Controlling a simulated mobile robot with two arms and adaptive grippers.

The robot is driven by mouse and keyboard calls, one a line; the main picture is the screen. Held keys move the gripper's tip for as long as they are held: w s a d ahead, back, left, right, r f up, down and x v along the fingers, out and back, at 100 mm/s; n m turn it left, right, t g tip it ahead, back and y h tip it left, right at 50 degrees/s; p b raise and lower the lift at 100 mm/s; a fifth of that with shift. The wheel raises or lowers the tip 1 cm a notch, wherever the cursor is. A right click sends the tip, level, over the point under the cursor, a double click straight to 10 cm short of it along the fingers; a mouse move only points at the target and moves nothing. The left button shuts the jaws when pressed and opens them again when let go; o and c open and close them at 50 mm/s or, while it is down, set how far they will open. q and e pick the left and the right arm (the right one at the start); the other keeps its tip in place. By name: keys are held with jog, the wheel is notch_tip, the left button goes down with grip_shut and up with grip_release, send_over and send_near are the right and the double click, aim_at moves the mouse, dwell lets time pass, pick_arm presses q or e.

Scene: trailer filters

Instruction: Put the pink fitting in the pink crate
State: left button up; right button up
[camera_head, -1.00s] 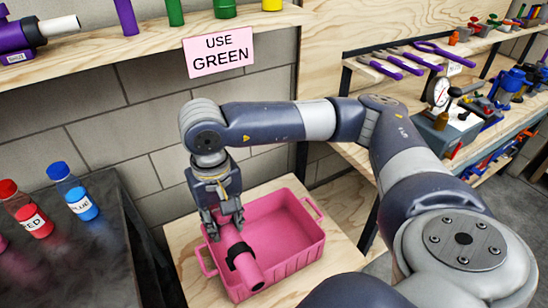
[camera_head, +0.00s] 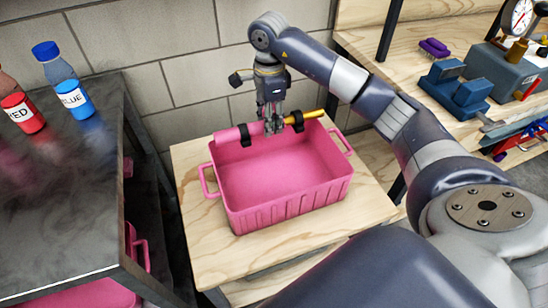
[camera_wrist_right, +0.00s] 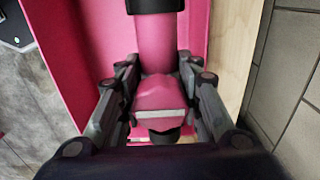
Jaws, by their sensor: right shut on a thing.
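The pink fitting (camera_head: 228,136) is a tube with black bands and a yellow end (camera_head: 311,115). It lies nearly level along the back rim of the pink crate (camera_head: 291,204), at about rim height. I cannot tell whether it touches the rim. My right gripper (camera_head: 273,129) points down and is shut on the fitting's middle. In the right wrist view, the gripper's fingers (camera_wrist_right: 160,108) stand on both sides of the pink fitting (camera_wrist_right: 157,46), with pink crate wall (camera_wrist_right: 84,28) beside it. The crate floor looks empty. My left gripper is not in view.
The crate stands on a wooden table (camera_head: 185,160) against a block wall. A dark cabinet (camera_head: 60,190) with red and blue bottles (camera_head: 73,93) is at left. A workbench (camera_head: 420,50) with a vise and gauge is at right, near my arm.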

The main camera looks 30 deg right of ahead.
notch_tip(320, 180, down, 15)
jog(key=shift+f+b, duration=0.1)
jog(key=shift+b, duration=0.65)
jog(key=shift+f, duration=0.3)
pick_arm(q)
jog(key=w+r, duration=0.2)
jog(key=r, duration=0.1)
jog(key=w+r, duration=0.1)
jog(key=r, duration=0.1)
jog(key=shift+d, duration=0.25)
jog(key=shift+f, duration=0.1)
pick_arm(e)
jog(key=shift+f, duration=0.1)
jog(key=o, duration=1.2)
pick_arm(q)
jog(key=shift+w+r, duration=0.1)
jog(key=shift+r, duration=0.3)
pick_arm(e)
jog(key=shift+o, duration=0.2)
jog(key=shift+r, duration=0.2)
